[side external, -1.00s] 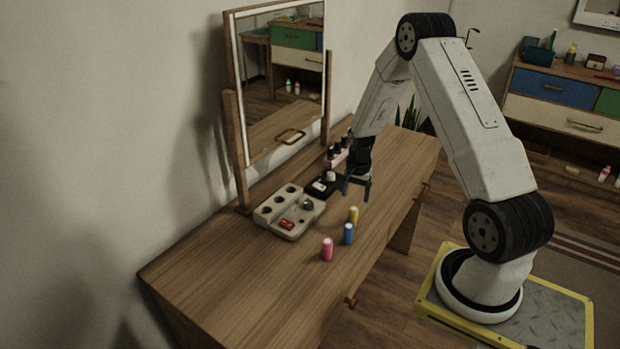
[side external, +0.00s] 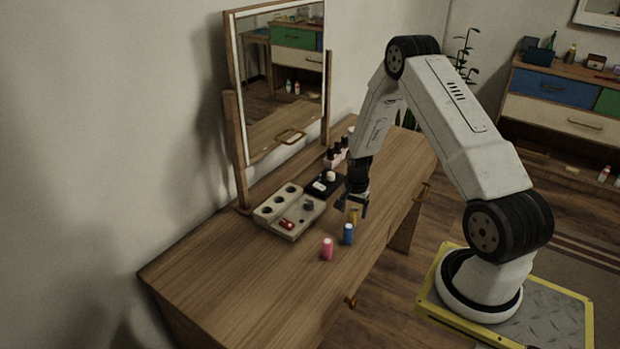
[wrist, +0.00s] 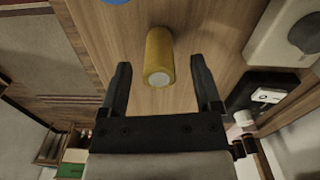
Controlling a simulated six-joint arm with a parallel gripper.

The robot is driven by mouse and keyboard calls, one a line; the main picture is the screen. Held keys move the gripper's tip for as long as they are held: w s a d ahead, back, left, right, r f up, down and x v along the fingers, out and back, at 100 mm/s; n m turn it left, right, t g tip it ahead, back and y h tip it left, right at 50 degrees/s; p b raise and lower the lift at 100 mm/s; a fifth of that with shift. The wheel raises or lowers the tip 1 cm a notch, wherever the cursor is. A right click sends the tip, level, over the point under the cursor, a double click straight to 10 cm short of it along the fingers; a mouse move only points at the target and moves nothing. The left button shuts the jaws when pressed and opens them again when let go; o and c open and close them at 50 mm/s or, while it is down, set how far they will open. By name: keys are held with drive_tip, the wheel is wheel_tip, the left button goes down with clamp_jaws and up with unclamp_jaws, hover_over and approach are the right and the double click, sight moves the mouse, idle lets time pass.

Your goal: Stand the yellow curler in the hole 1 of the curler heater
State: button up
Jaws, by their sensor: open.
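The yellow curler (wrist: 159,55) stands on the table, between and just beyond my open fingertips in the wrist view. In the side view the yellow curler (side external: 354,214) is partly hidden under my gripper (side external: 351,205). My gripper also shows in the wrist view (wrist: 160,72), open and empty, with a finger on each side of the curler. The beige curler heater (side external: 271,216) sits on the table to the left of my gripper, with several dark round holes and a red part at its front. I cannot tell which hole is number 1.
A blue curler (side external: 348,235) and a pink curler (side external: 327,249) stand in front of the yellow one. A mirror (side external: 283,85) rises at the back. The table's front left is clear.

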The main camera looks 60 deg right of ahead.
drive_tip(key=shift+f, duration=0.1)
idle(0.4)
clamp_jaws()
idle(0.3)
drive_tip(key=shift+r, duration=0.9)
drive_tip(key=s+a+r, duration=0.7)
drive_tip(key=s+r, duration=0.4)
drive_tip(key=s, duration=0.1)
drive_tip(key=shift+s+r, duration=0.1)
